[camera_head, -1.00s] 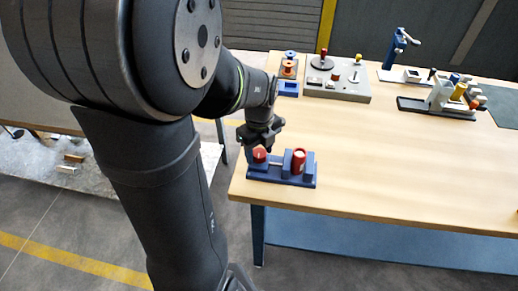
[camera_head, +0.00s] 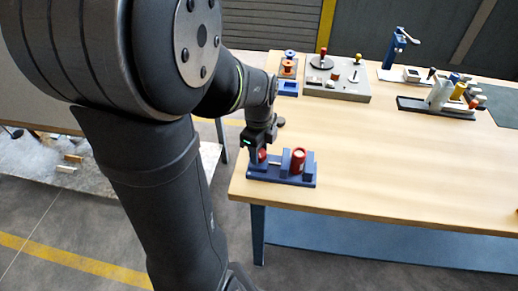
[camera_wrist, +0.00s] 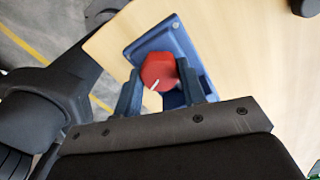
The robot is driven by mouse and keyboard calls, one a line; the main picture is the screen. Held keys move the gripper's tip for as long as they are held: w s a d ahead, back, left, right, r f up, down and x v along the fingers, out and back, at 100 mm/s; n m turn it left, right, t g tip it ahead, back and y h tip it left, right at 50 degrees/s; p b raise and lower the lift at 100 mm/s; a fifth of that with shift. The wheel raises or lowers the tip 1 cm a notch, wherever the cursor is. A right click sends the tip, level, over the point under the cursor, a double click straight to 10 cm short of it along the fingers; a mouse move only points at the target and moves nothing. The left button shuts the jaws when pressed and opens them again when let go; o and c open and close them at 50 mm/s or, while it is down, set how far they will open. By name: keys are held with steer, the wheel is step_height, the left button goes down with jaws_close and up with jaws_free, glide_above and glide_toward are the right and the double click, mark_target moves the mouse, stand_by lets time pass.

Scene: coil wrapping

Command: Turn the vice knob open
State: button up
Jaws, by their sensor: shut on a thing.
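The blue vice (camera_head: 297,180) sits at the near left corner of the wooden table. A red cylinder with a pale top (camera_head: 299,158) stands upright in it, on the right. The red vice knob (camera_head: 262,155) is at the vice's left end, partly hidden by my gripper (camera_head: 258,156). In the wrist view the knob (camera_wrist: 159,70) is red with a white mark pointing to the lower left. My gripper's two fingers (camera_wrist: 160,92) stand on either side of the knob and are shut on it.
Behind the vice on the wooden table (camera_head: 390,160) are spools on a blue holder (camera_head: 289,72), a grey panel with knobs (camera_head: 335,84), a blue lever stand (camera_head: 398,48) and a rack of coloured cylinders (camera_head: 445,97).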

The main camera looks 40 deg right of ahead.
steer(key=n, duration=0.4)
steer(key=shift+n, duration=0.3)
steer(key=n, duration=0.3)
steer(key=shift+n, duration=0.4)
steer(key=n, duration=1.9)
steer(key=shift+n, duration=1.6)
steer(key=o, duration=1)
